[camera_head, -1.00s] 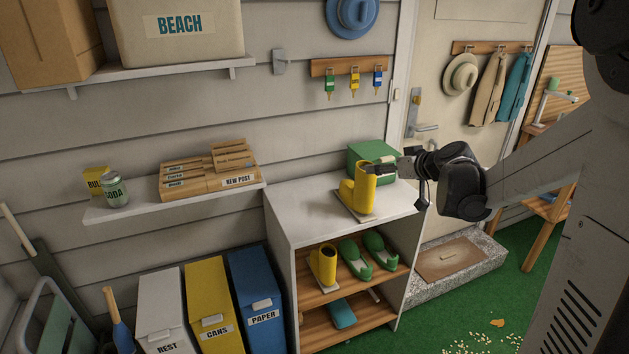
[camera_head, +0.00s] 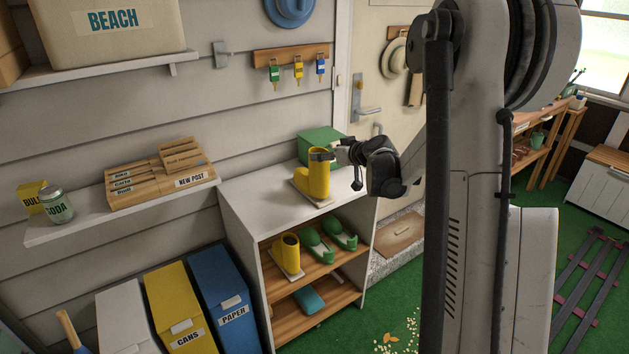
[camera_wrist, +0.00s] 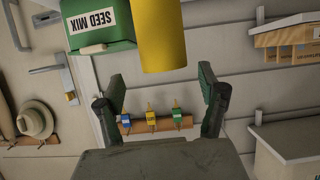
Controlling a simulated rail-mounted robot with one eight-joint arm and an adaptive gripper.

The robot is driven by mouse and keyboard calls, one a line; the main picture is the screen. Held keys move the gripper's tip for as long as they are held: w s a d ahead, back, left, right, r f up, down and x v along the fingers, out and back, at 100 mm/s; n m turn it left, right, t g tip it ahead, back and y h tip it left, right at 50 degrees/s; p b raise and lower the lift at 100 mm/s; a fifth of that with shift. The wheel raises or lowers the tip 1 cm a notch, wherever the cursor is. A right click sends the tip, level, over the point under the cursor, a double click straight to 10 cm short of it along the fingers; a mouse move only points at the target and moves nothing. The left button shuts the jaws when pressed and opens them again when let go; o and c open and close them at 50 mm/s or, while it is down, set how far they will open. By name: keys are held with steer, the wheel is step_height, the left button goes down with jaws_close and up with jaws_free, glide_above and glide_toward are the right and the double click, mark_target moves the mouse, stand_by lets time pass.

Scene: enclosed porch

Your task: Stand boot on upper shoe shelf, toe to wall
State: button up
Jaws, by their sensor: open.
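A yellow boot (camera_head: 318,180) stands upright on top of the white shoe cabinet (camera_head: 245,200), on a small pale mat, its toe to the left in the head view. My gripper (camera_head: 322,156) is at the top of the boot's shaft, coming from the right. In the wrist view, my gripper (camera_wrist: 160,88) has its fingers spread, with the yellow shaft (camera_wrist: 158,40) ahead between their lines; contact is not clear. The upper wooden shelf (camera_head: 318,270) below holds a matching yellow boot (camera_head: 287,254) on a pale mat at its left, and green shoes (camera_head: 328,244).
A green seed mix box (camera_head: 318,143) stands behind the boot, by the wall. A teal item (camera_head: 309,299) lies on the lower shelf (camera_head: 330,305). Blue (camera_head: 222,290) and yellow (camera_head: 178,305) bins stand left of the cabinet. The green floor (camera_head: 400,300) in front is partly open.

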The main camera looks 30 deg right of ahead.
mark_target(317, 150)
steer(key=shift+a+r+p+x, duration=0.1)
steer(key=shift+a+p+x, duration=0.05)
steer(key=shift+x, duration=0.75)
steer(key=shift+a+r+p+x, duration=0.1)
steer(key=shift+r+x, duration=0.05)
steer(key=shift+x, duration=0.75)
steer(key=shift+a+r+p+x, duration=0.1)
steer(key=shift+a+p+x, duration=0.05)
steer(key=shift+x, duration=0.7)
jaws_close()
